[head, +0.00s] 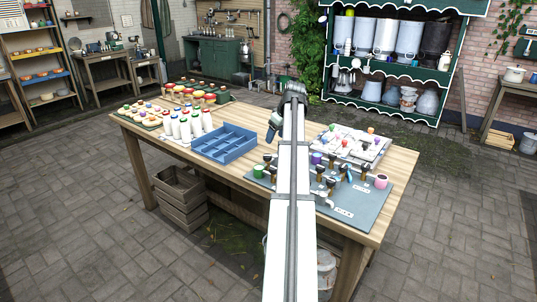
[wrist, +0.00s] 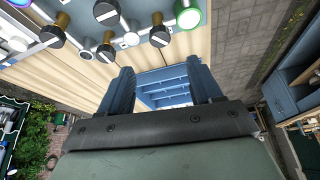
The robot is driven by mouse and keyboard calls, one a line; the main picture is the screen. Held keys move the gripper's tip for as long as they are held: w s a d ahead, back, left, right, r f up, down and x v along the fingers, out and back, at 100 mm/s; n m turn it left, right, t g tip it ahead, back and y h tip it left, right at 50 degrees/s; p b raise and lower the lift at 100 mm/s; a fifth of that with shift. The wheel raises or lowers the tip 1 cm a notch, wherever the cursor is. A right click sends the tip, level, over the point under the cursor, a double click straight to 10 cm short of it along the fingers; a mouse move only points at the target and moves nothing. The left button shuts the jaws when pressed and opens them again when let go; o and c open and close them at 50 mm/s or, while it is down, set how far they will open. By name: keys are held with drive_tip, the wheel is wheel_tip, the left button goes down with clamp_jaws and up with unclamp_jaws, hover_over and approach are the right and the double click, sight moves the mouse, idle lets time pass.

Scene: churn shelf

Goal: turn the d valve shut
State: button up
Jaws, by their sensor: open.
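Several black-capped brass valves stand on a grey-green board (head: 368,205) at the right of the table, such as this valve (head: 331,183). White labels (head: 344,212) lie on the board. Their letters are too small to read, so I cannot tell which valve is d. In the wrist view valves (wrist: 160,36) show along the top edge, beyond my fingertips. My gripper (wrist: 163,80) is open and empty, with a blue tray seen between its fingers. In the head view my gripper (head: 272,128) hangs above the table behind the board. My arm hides part of the board.
The blue divided tray (head: 224,143) lies left of the board. A green cup (head: 259,171) and a pink cup (head: 381,181) stand at the board's ends. A pale panel with coloured knobs (head: 352,147) lies behind the valves.

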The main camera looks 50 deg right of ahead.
sight(267, 155)
drive_tip(key=x, duration=1.1)
drive_tip(key=shift+c, duration=0.4)
drive_tip(key=c, duration=1)
drive_tip(key=shift+o, duration=0.2)
drive_tip(key=shift+a+m, duration=0.1)
drive_tip(key=shift+m, duration=0.2)
drive_tip(key=m+h, duration=0.1)
drive_tip(key=m, duration=0.2)
drive_tip(key=shift+a+g, duration=0.1)
drive_tip(key=shift+g, duration=0.2)
drive_tip(key=shift+m+g+h, duration=0.4)
drive_tip(key=shift+m+h, duration=0.3)
drive_tip(key=shift+m, duration=1.3)
